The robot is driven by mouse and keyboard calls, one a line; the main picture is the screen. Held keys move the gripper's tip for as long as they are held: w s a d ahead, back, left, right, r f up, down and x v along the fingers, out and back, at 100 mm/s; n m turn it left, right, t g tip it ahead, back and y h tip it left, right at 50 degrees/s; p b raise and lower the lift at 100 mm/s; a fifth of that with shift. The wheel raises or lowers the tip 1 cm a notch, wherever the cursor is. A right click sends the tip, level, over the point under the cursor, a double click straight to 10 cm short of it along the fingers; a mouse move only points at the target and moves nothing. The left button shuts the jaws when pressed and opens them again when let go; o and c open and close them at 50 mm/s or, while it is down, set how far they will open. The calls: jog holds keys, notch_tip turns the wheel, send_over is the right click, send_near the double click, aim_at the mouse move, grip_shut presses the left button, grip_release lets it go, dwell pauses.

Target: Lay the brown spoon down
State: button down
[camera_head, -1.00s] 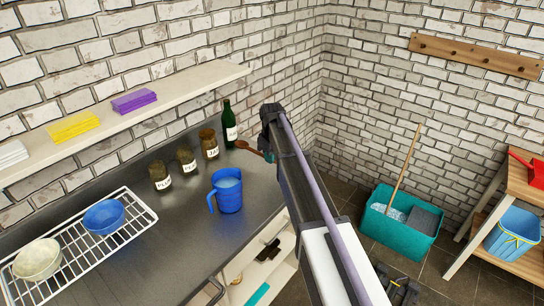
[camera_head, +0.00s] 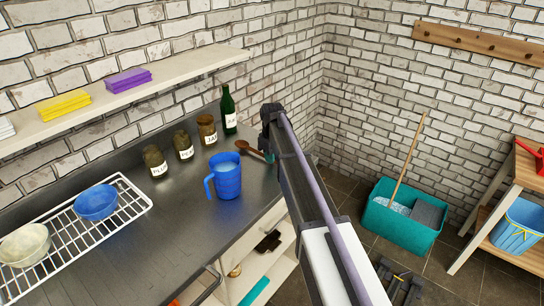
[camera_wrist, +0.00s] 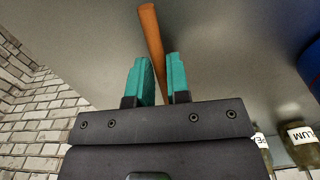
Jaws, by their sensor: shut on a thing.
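The brown spoon (camera_head: 246,147) shows in the head view at the back right part of the metal counter, its bowl end pointing left. My gripper (camera_head: 269,156) is at its right, mostly hidden behind my arm. In the wrist view my gripper's teal fingers (camera_wrist: 158,80) are shut on the spoon's brown handle (camera_wrist: 151,38), which runs out between them over the grey surface. I cannot tell whether the spoon touches the counter (camera_head: 185,245).
A blue jug (camera_head: 228,178) stands left of my gripper. Labelled jars (camera_head: 185,146) and a green bottle (camera_head: 229,110) stand along the wall. A wire rack (camera_head: 125,215) holds two bowls. Bare counter lies between rack and jug. A teal mop bucket (camera_head: 398,230) is on the floor.

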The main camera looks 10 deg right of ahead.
jog(key=shift+f+b, duration=0.4)
jog(key=shift+f, duration=0.1)
jog(key=c, duration=1)
grip_release()
jog(key=shift+r, duration=0.1)
notch_tip(320, 180, up, 11)
jog(key=p, duration=1.1)
jog(key=s+a+m, duration=0.1)
jog(key=s+m, duration=0.1)
jog(key=s, duration=0.8)
jog(key=s+a+m, duration=0.1)
jog(key=s+m, duration=0.2)
jog(key=s, duration=0.8)
jog(key=s+a+m, duration=0.2)
jog(key=s, duration=0.9)
jog(key=shift+s, duration=0.1)
